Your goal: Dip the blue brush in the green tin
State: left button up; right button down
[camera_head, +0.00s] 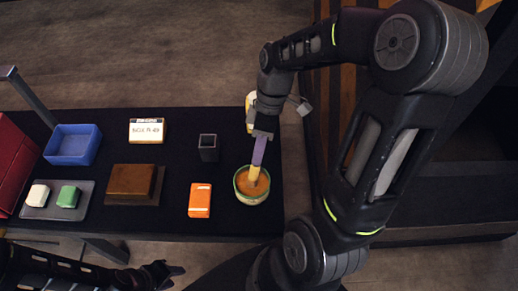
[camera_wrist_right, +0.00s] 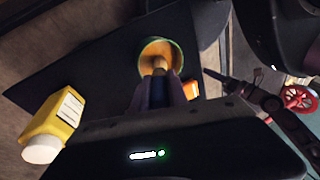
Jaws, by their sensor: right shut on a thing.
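The blue brush (camera_head: 259,152) has a blue-purple handle and a tan head. My right gripper (camera_head: 264,131) is shut on its handle. The brush points down, with its head at the mouth of the green tin (camera_head: 241,194), a round tin with orange-brown contents. In the right wrist view the brush (camera_wrist_right: 159,68) reaches into the tin (camera_wrist_right: 178,50); how deep its tip sits is hard to tell. My left gripper (camera_head: 168,271) is at the bottom of the head view, in front of the table and away from the tin; its fingers look apart.
A yellow bottle with a white cap (camera_wrist_right: 52,125) stands behind my right gripper. An orange box (camera_head: 200,200), a dark square cup (camera_head: 208,147), a brown block (camera_head: 131,180), a small sign (camera_head: 147,130), a blue bin (camera_head: 73,145) and a tray with two soap-like blocks (camera_head: 40,212) stand leftward.

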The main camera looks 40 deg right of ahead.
dwell(0.5)
notch_tip(320, 180, up, 7)
jog(key=p, duration=0.5)
jog(key=shift+p, duration=0.35)
dwell(0.6)
